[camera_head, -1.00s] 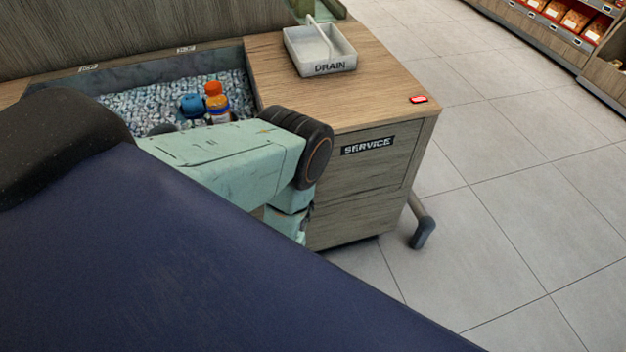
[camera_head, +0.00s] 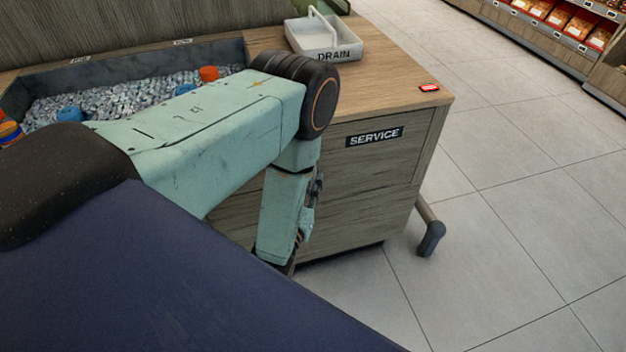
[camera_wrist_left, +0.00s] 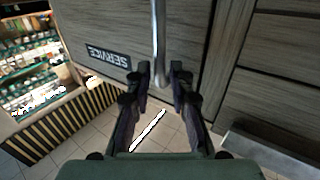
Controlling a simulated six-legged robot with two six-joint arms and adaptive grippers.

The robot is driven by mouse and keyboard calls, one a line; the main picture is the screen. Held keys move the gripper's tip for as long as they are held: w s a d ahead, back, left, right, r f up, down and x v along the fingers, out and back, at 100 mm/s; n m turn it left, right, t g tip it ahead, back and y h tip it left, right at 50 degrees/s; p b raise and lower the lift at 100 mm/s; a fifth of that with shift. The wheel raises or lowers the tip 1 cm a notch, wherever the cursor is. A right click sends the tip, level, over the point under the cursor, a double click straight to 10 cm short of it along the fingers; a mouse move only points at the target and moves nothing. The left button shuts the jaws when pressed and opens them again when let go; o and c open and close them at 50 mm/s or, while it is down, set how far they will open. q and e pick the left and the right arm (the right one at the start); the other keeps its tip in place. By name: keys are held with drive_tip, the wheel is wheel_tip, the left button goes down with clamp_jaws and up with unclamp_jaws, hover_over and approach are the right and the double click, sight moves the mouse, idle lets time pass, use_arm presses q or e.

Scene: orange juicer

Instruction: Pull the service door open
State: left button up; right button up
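The service door (camera_head: 350,185) is a wood-grain front panel with a black SERVICE label (camera_head: 374,137). It looks closed. The label also shows in the left wrist view (camera_wrist_left: 108,58), beside a vertical metal bar handle (camera_wrist_left: 159,35). My left gripper (camera_wrist_left: 161,70) has its two dark fingers apart, one on each side of the handle's near end. Thin gaps seem to show between bar and fingers, so contact is unclear. In the head view my left arm hangs in front of the door and hides the handle and most of the gripper. My right gripper is out of view.
A DRAIN tray (camera_head: 322,40) and a small red item (camera_head: 429,88) are on the countertop (camera_head: 375,75). An ice bin (camera_head: 110,100) with bottles lies left. A dark leg (camera_head: 431,236) juts out at the cabinet's right. The tiled floor (camera_head: 490,260) there is clear.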

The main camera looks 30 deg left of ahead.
use_arm(q)
drive_tip(key=shift+b+x, duration=0.55)
drive_tip(key=shift+x, duration=1.05)
clamp_jaws()
drive_tip(key=shift+f, duration=0.1)
